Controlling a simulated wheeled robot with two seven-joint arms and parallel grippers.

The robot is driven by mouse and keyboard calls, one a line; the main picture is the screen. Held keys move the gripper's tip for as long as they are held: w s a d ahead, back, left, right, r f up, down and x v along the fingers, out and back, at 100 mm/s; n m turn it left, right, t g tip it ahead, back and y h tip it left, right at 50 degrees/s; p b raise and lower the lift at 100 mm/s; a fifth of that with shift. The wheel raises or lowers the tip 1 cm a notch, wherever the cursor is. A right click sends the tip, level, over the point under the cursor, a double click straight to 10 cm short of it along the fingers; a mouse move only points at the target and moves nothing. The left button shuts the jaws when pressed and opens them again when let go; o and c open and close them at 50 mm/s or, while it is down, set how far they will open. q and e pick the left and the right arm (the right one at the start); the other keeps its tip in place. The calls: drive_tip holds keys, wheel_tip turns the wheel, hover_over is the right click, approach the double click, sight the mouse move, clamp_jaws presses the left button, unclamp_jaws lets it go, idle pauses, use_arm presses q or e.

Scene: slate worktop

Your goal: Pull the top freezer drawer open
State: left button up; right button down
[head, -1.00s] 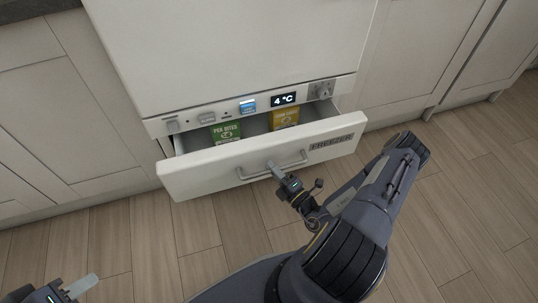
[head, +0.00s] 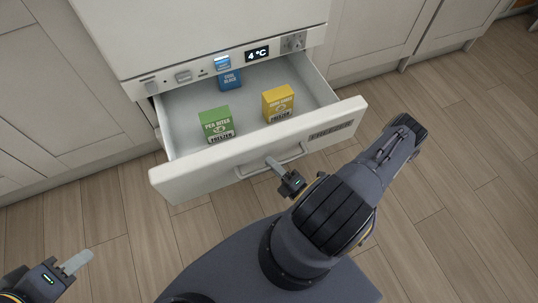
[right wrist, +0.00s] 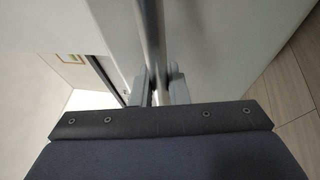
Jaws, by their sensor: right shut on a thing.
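The freezer drawer (head: 200,172) stands well out from the white cabinet in the head view, its inside showing. Its bar handle (head: 243,172) runs across the front panel. My right gripper (head: 273,165) is shut on the handle near its right part. In the right wrist view the handle bar (right wrist: 152,45) passes between the two fingers (right wrist: 158,90). My left gripper (head: 72,265) is at the lower left over the floor, away from the drawer; its finger gap cannot be made out.
In the drawer are a green box (head: 216,124), a yellow box (head: 278,103) and a blue block (head: 230,79). Above is a control panel with a 4 °C display (head: 257,53). Cabinet doors (head: 60,85) flank the freezer. The wood floor (head: 470,150) in front is clear.

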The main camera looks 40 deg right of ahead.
drive_tip(key=shift+s+a, duration=0.25)
drive_tip(key=shift+s, duration=0.8)
drive_tip(key=c, duration=1.4)
unclamp_jaws()
drive_tip(key=p+v, duration=0.1)
drive_tip(key=v, duration=0.6)
drive_tip(key=shift+s, duration=0.4)
drive_tip(key=shift+f, duration=0.1)
